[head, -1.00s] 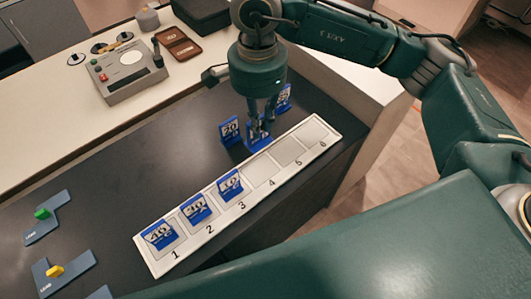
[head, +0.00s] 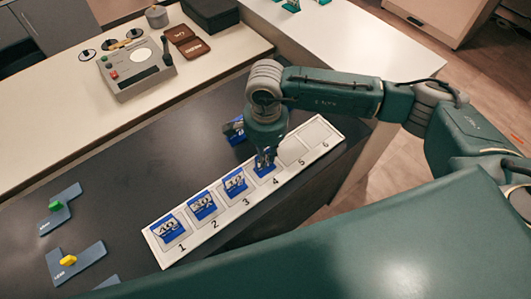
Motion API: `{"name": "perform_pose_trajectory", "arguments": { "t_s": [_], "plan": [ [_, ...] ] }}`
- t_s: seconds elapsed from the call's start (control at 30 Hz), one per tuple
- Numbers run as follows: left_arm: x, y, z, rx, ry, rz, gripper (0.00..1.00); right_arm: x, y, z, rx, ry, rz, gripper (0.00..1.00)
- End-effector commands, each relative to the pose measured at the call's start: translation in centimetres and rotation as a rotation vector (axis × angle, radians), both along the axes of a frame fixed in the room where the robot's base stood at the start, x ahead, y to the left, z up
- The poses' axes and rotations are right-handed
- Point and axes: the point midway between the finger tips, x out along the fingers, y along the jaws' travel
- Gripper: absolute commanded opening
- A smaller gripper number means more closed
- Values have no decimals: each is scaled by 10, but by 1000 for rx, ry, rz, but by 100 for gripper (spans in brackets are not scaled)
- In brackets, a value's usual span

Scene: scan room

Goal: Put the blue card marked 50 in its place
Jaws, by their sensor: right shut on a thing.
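The white numbered board (head: 324,133) lies on the dark counter with places 1 to 6. My right gripper (head: 265,158) is shut on a blue card (head: 266,170) at place 4. The fingers cover much of this card, and I cannot read its number or tell whether it touches the board. Blue cards stand in place 1 (head: 169,230), place 2 (head: 203,206) and place 3 (head: 235,181). Places 5 and 6 are empty. Another blue card (head: 234,132) stands behind the board, partly hidden by my right gripper. My left gripper is not in view.
Two blue-grey holders, one with a green piece (head: 55,206) and one with a yellow piece (head: 68,260), lie at the left. A grey device (head: 137,68) and a brown case (head: 187,42) stand on the pale counter behind. The dark counter between is clear.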

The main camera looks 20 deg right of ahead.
Motion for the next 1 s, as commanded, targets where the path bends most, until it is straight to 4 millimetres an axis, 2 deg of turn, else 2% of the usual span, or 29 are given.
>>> {"name": "perform_pose_trajectory", "arguments": {
  "t_s": [0.23,0.27,0.33,0.37,0.77,0.87,1.0],
  "plan": [
    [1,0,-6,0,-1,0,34,0,0,-4,1,-1,1,0],
    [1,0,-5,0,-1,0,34,0,0,-3,1,-1,1,17],
    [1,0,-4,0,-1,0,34,0,0,-2,1,0,0,31],
    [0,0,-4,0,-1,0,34,0,0,-2,1,0,0,34],
    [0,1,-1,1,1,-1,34,1,0,4,2,-2,0,34],
    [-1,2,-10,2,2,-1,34,2,1,18,3,-5,2,34],
    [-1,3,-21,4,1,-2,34,2,1,48,4,-7,3,34]
  ]
}}
